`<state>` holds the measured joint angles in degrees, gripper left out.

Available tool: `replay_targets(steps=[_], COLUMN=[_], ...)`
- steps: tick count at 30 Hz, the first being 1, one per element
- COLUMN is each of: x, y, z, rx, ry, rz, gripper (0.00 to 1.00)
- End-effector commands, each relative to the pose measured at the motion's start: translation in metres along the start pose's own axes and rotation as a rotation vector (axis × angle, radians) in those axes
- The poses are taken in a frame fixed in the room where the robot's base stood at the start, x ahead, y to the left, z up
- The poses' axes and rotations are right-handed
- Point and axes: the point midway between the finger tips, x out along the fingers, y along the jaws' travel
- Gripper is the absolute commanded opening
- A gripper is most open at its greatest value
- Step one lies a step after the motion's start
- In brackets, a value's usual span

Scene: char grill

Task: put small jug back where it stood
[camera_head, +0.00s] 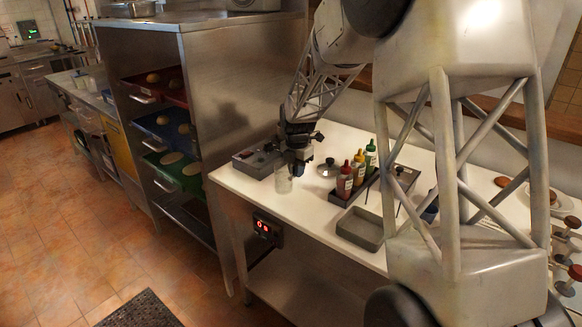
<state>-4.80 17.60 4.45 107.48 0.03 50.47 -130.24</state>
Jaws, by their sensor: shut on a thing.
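The small jug (283,180) looks like a clear, glassy vessel and shows below my gripper near the front left edge of the white counter (240,197). My gripper (291,166) is dark, points downward and is shut on the jug at its upper part. The jug looks upright. I cannot tell whether its base touches the counter or hangs a little above it. My gripper hides the jug's top and the contact between fingers and jug.
A grey metal box (254,163) sits just left of the jug. A round lid (327,170), sauce bottles in a dark holder (345,182) and an empty grey tray (359,229) stand to the right. A tall steel tray rack (215,90) borders the counter's left end.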

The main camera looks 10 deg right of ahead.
Motion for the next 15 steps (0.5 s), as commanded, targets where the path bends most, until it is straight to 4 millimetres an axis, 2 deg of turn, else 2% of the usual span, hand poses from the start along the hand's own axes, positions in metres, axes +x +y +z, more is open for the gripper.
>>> replay_targets(steps=[15], x=[0.007], y=[0.047], z=[0.040], rx=[0.000], ry=[0.000], rz=[0.000], gripper=[0.00])
